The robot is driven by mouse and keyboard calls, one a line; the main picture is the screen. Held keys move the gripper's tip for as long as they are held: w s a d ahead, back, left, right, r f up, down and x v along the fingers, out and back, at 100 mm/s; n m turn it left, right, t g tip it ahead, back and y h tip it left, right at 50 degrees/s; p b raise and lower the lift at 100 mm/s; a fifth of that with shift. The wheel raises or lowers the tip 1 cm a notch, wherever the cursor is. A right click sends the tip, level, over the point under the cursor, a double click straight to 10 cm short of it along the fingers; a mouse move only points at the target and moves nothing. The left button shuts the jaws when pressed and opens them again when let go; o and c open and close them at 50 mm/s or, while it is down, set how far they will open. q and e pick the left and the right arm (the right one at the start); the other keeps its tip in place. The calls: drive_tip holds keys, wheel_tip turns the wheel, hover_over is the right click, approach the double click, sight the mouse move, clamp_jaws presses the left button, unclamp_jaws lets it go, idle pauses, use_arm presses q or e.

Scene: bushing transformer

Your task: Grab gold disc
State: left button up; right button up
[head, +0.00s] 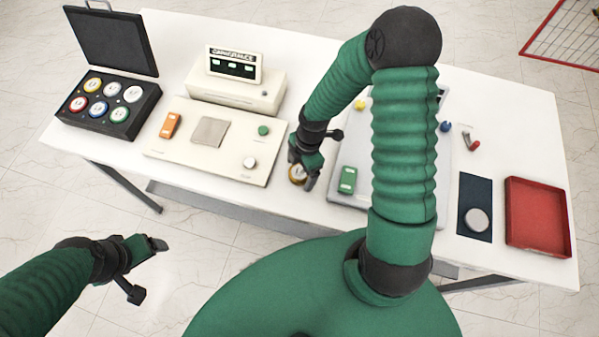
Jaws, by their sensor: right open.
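A gold disc (296,175) with a pale top lies on the white table, by the gap between the cream panel and the grey panel. My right gripper (303,172) is right over it, pointing down with its jaws open. The fingers hide part of the disc, and I cannot tell whether they touch it. My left gripper (150,268) is off the table at the lower left, with its fingers spread and nothing between them.
A black open case (110,133) at the left holds several coloured discs. The cream panel (165,150) and a cream box with a display (235,92) stand beside it. The grey panel (345,150), a dark mat (467,190) with a silver disc (477,220) and a red tray (537,215) lie right.

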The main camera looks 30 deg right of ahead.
drive_tip(key=shift+w+f, duration=0.15)
drive_tip(key=c, duration=1.8)
drive_tip(key=shift+c, duration=0.2)
